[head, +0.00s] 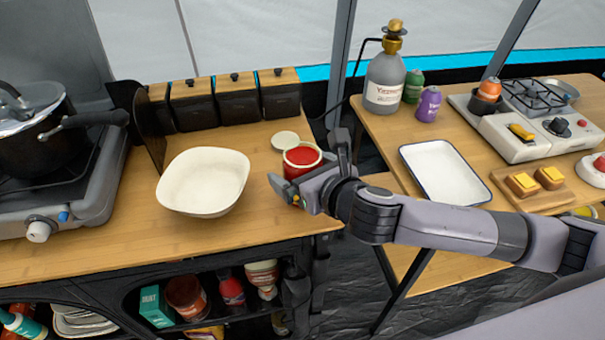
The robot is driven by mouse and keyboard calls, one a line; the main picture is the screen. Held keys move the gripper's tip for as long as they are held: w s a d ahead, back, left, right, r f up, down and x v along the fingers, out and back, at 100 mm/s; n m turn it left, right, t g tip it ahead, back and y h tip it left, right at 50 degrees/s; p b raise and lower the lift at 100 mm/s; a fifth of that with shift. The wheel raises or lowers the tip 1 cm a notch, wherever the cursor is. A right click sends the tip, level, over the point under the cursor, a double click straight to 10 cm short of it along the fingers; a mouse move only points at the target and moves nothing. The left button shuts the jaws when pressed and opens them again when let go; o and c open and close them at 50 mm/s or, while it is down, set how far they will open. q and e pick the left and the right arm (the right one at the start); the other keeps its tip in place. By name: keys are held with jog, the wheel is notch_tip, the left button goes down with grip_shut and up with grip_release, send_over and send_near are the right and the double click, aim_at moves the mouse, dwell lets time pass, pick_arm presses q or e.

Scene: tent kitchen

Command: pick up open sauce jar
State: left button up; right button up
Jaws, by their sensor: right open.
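The open sauce jar (301,159) stands upright on the wooden counter near its right edge, with red sauce showing at its mouth. A pale round lid (285,138) lies on the counter just behind it. My right gripper (296,180) is open at the front right of the jar, its fingers spread around the jar's near side. The lower part of the jar is partly hidden by the gripper, and I cannot tell whether a finger touches it. My left gripper is not in view.
A white square bowl (204,182) stands left of the jar. Black canisters (235,98) with wooden lids line the counter's back. A pot (35,135) sits on the stove at the left. Across a gap, a second table holds a white tray (445,173) and a gas bottle (384,82).

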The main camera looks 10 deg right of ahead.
jog(key=shift+c, duration=0.3)
jog(key=shift+r, duration=0.1)
jog(key=c, duration=1.4)
jog(key=shift+r, duration=0.15)
jog(key=shift+r+p, duration=1.4)
jog(key=shift+r, duration=8.4)
